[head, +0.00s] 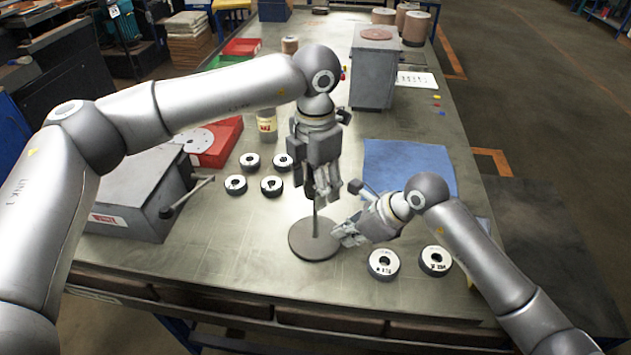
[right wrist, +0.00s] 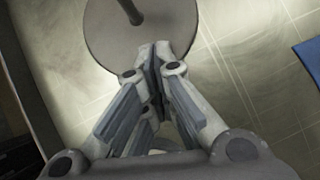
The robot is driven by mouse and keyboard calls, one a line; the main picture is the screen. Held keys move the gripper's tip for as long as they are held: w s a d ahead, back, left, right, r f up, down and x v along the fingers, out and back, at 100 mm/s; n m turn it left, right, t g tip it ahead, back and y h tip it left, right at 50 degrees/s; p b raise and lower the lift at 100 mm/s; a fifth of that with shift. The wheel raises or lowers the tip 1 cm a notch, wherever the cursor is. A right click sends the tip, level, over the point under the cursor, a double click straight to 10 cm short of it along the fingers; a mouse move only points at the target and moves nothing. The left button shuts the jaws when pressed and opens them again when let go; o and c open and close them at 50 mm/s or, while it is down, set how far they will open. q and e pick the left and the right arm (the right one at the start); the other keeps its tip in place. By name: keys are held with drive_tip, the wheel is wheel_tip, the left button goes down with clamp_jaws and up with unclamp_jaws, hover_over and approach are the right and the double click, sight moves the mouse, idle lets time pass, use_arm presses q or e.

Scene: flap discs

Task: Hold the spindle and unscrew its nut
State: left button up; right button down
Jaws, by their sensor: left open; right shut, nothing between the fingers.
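The spindle stands upright on a round grey base (head: 312,243), with its thin dark rod (head: 315,220) rising from the middle. My left gripper (head: 328,192) points down at the top of the rod and is open. It hides the rod's upper end, and I cannot make out the nut. My right gripper (head: 345,237) is low beside the base's right edge, shut and empty. In the right wrist view its closed fingertips (right wrist: 158,50) overlap the near edge of the base (right wrist: 110,40), and the lower rod (right wrist: 130,12) shows beyond them, apart from the fingers.
Several flap discs (head: 271,186) lie left of the spindle. Two more discs (head: 383,264) lie to the right, near the front edge. A blue mat (head: 410,160) lies behind my right arm. A grey box with a lever (head: 140,195) stands at left. A grey block (head: 373,75) stands at the back.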

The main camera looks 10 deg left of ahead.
use_arm(q)
drive_tip(key=m, duration=1.2)
drive_tip(key=shift+m, duration=0.3)
drive_tip(key=m, duration=1)
drive_tip(key=shift+m, duration=0.3)
drive_tip(key=shift+c, duration=0.3)
